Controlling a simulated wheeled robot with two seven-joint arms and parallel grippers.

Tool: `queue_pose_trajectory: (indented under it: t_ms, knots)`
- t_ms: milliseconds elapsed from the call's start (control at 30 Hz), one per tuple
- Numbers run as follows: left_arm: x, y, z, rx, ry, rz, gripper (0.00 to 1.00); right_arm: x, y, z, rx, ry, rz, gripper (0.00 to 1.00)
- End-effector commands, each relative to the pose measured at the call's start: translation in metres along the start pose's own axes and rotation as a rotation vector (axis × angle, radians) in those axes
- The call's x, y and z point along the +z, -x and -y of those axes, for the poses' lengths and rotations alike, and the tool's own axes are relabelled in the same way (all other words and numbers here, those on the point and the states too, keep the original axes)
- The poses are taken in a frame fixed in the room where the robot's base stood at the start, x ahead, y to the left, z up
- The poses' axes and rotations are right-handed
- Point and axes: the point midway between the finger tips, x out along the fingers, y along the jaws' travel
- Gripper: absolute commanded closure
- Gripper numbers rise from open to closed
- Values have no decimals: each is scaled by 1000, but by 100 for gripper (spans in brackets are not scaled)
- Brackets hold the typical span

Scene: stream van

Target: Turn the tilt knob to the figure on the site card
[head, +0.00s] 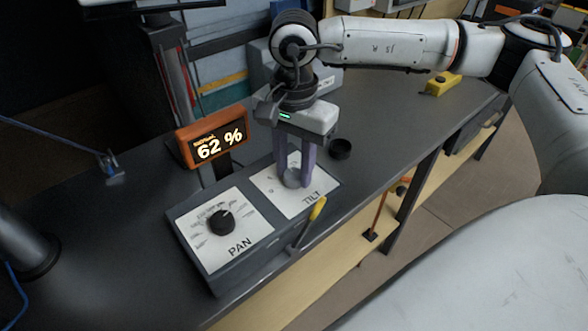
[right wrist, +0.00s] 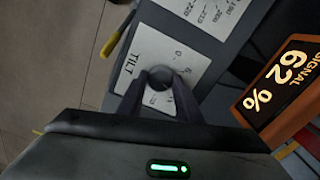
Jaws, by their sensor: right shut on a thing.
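The tilt knob (right wrist: 160,77) is a round grey knob on a white plate marked TILT (head: 318,196). My right gripper (head: 293,182) comes down on it from above, with its two fingers shut on the knob's sides. The fingers and the knob hide part of the dial marks, so I cannot read the knob's setting. An orange display (head: 212,137) behind the control box reads SIGNAL 62 %. I cannot make out a site card in either view. My left gripper is not in view.
The pan knob (head: 221,222) is black, on its own plate left of the tilt plate. A small black round thing (head: 340,149) stands on the dark bench (head: 385,142) to the right.

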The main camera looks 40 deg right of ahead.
Motion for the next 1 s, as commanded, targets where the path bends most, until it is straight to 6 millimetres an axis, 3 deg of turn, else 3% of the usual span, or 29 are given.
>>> queue_pose_trajectory:
  t_ms: [500, 1000]
  knots:
    - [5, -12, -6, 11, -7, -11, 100, 0, -1, 0, -1, -356, 2, 91]
    - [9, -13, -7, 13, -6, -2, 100, 1, 0, 0, -1, -444, 2, 91]
